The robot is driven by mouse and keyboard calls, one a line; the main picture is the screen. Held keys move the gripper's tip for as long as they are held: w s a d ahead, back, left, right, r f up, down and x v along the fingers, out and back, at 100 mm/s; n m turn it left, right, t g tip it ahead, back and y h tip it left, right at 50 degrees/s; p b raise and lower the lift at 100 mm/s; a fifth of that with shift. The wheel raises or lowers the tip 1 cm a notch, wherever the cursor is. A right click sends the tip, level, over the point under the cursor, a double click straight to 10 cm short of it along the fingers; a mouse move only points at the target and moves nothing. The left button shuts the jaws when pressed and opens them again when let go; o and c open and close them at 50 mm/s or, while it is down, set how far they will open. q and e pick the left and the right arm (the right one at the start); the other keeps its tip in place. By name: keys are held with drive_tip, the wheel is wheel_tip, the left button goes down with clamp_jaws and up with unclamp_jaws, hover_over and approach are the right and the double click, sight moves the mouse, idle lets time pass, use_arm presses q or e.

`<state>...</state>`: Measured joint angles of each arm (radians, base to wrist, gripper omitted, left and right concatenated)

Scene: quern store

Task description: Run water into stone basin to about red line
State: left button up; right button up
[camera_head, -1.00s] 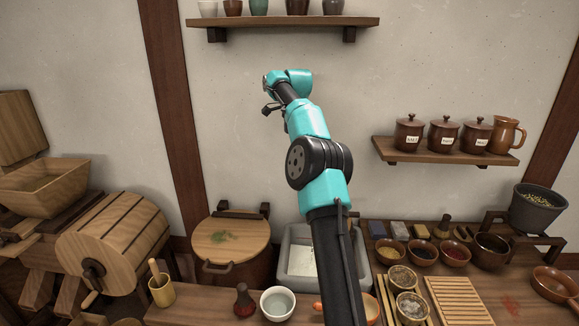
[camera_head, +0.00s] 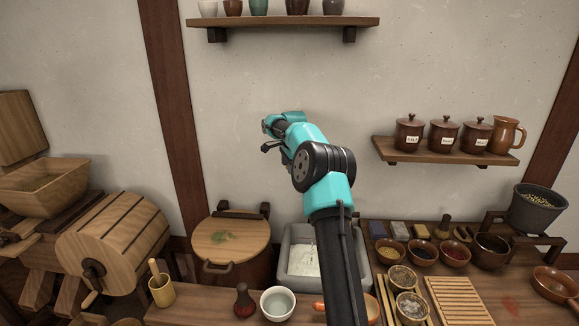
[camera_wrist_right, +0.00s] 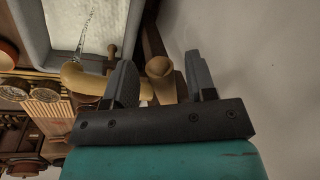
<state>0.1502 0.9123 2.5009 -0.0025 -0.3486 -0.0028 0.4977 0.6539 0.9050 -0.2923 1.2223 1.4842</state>
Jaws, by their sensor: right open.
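The grey stone basin (camera_head: 300,232) stands at the back of the bench, partly hidden by my right arm. Its rim also shows in the right wrist view (camera_wrist_right: 34,32). A thin stream of water (camera_wrist_right: 86,28) runs down into it from a curved tan spout (camera_wrist_right: 85,78). The basin has pale water in it; I cannot make out a red line. My right gripper (camera_head: 267,136) is near the wall above the basin. In the wrist view, its open fingers stand either side of a tan round-ended piece (camera_wrist_right: 160,68) by the spout, apparently not gripping it. My left gripper is out of view.
A lidded wooden tub (camera_head: 230,240) stands left of the basin. A white bowl (camera_head: 278,304) and a dark small pot (camera_head: 244,302) are in front. Several spice bowls and a slatted board (camera_head: 459,301) lie to the right. A shelf (camera_head: 440,152) holds jars.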

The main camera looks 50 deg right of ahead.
drive_tip(key=shift+f, duration=0.1)
drive_tip(key=shift+c, duration=0.3)
clamp_jaws()
